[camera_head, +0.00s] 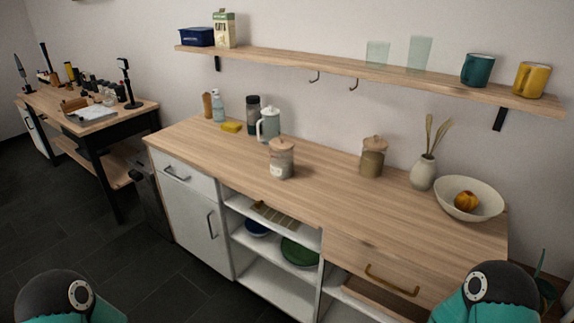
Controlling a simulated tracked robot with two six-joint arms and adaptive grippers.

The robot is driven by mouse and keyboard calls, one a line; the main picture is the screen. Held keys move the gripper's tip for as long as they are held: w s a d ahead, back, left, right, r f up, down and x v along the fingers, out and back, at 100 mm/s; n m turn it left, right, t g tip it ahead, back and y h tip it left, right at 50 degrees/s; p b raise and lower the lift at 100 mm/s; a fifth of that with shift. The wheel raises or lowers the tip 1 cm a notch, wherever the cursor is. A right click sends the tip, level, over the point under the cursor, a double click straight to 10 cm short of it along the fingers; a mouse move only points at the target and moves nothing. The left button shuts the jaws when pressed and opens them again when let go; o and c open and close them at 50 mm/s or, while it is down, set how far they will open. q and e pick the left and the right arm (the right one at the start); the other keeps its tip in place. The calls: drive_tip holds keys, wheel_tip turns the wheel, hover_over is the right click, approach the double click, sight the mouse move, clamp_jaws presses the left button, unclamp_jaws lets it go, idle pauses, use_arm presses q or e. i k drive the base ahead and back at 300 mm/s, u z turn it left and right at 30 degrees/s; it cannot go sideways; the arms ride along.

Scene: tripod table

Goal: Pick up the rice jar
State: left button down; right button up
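A glass jar with a wooden lid and pale, whitish contents (282,162) stands upright on the wooden counter (325,205), left of the middle; it looks like the rice jar. A second lidded jar with brownish contents (373,160) stands to its right, apart from it. Any writing on the jars is too small to read. Only teal and black parts of my arms show at the bottom left and bottom right corners. Neither gripper is in view, and nothing touches the jars.
A vase (423,174) and a bowl (469,206) stand at the right. A wall shelf (340,70) hangs above. The counter's front middle is clear.

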sight(282, 163)
drive_tip(key=z, duration=0.1)
drive_tip(key=i, duration=1.25)
drive_tip(key=u, duration=0.6)
